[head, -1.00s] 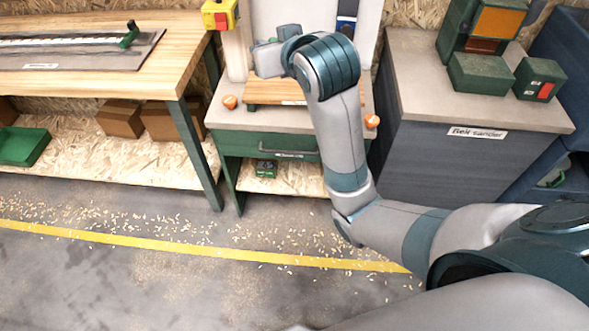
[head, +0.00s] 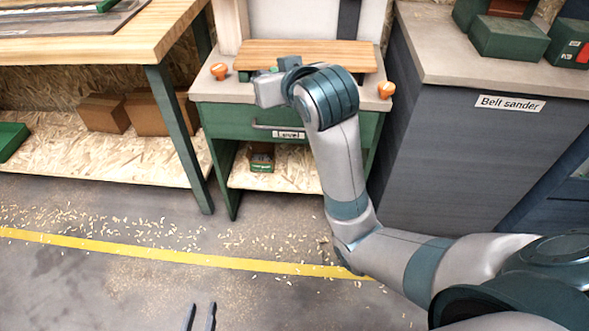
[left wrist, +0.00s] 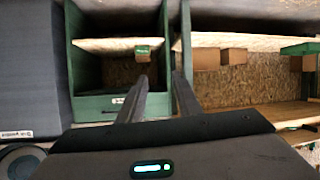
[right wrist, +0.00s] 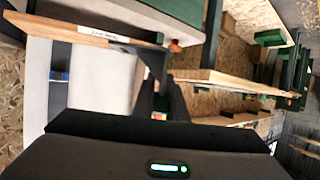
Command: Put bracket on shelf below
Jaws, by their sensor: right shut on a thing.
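My right gripper (right wrist: 163,92) is at the front of the green bench, by the wooden board. In the right wrist view its fingers are close around a dark grey piece (right wrist: 152,60), apparently the bracket; its outline is hard to make out. In the head view my own wrist hides most of it. The lower shelf (head: 290,180) is a chipboard panel under the bench's green drawer. A small green-and-brown box (head: 261,157) stands on it. My left gripper (head: 201,318) is low over the floor, empty, with fingers apart; it also shows in the left wrist view (left wrist: 158,82).
The wooden board (head: 305,54) lies on the bench top between two orange knobs (head: 219,71). The drawer front (head: 225,118) has a handle and a "Level" label. The belt sander cabinet (head: 455,150) stands right. A workbench leg (head: 180,140) stands left. Open floor lies in front.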

